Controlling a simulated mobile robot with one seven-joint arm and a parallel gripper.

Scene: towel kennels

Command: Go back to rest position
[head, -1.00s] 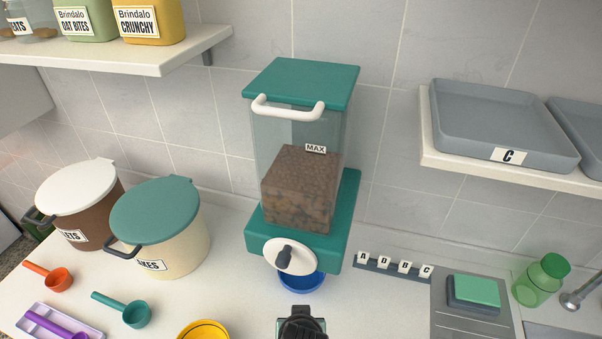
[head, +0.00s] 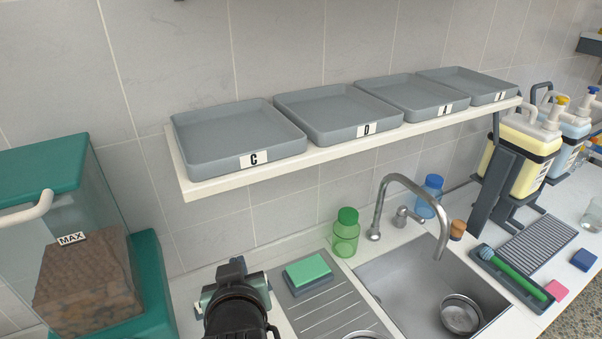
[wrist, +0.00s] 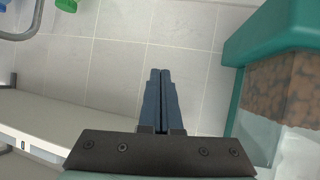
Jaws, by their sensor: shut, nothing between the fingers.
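My gripper (wrist: 161,75) shows in the wrist view with its two dark fingers together and nothing between them. In the head view my wrist and arm stand at the bottom, left of the sink, over the counter between the food dispenser and the green sponge; the fingertips are hard to make out there. The dispenser (head: 85,285), teal with brown kibble behind a clear wall, stands at the left. It also shows at the right edge in the wrist view (wrist: 245,40).
A wall shelf (head: 186,178) bears several grey trays above the counter. A sink (head: 390,270) with a tall faucet (head: 378,205), a green bottle (head: 345,235) and a green sponge (head: 308,269) lie right of my arm. Pump bottles (head: 525,150) stand at far right.

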